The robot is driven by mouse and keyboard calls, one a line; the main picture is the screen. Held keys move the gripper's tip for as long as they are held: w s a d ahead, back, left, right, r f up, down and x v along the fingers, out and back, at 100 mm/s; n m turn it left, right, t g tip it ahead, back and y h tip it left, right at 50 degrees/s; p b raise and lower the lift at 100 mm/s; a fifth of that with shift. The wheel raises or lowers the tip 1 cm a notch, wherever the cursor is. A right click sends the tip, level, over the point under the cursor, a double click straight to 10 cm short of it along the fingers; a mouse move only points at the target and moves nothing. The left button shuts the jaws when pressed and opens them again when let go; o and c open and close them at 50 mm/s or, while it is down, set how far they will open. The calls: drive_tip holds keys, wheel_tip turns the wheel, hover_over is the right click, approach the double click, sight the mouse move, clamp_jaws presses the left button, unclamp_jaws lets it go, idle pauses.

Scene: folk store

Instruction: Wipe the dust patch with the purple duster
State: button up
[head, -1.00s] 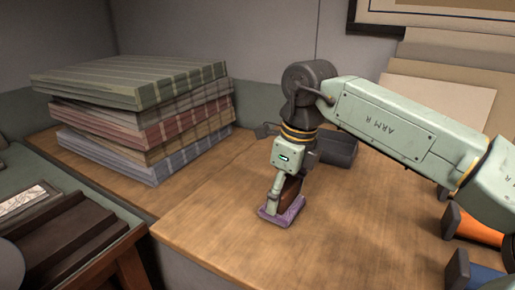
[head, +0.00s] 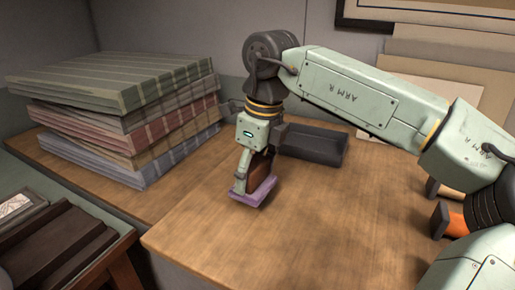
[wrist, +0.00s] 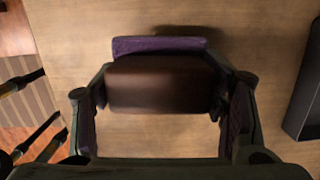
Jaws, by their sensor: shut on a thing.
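The purple duster (head: 252,192) has a flat purple pad under a dark brown block handle. My gripper (head: 247,172) points down and is shut on the handle. In the wrist view the duster (wrist: 160,46) sits between the fingers of my gripper (wrist: 160,88), with its purple edge showing past the brown block. The pad looks tilted and casts a shadow on the wooden table top (head: 330,225), seemingly a little above it. I cannot make out a clear dust patch; the area under the duster is hidden.
A dark tray (head: 312,145) stands behind and right of my gripper; it also shows at the wrist view's right edge (wrist: 306,95). A stack of folded striped cloths (head: 120,120) stands left. Orange (head: 458,222) things lie at the right. The table's front middle is clear.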

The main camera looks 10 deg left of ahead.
sight(252, 163)
drive_tip(key=shift+r+p, duration=1)
drive_tip(key=shift+r, duration=0.8)
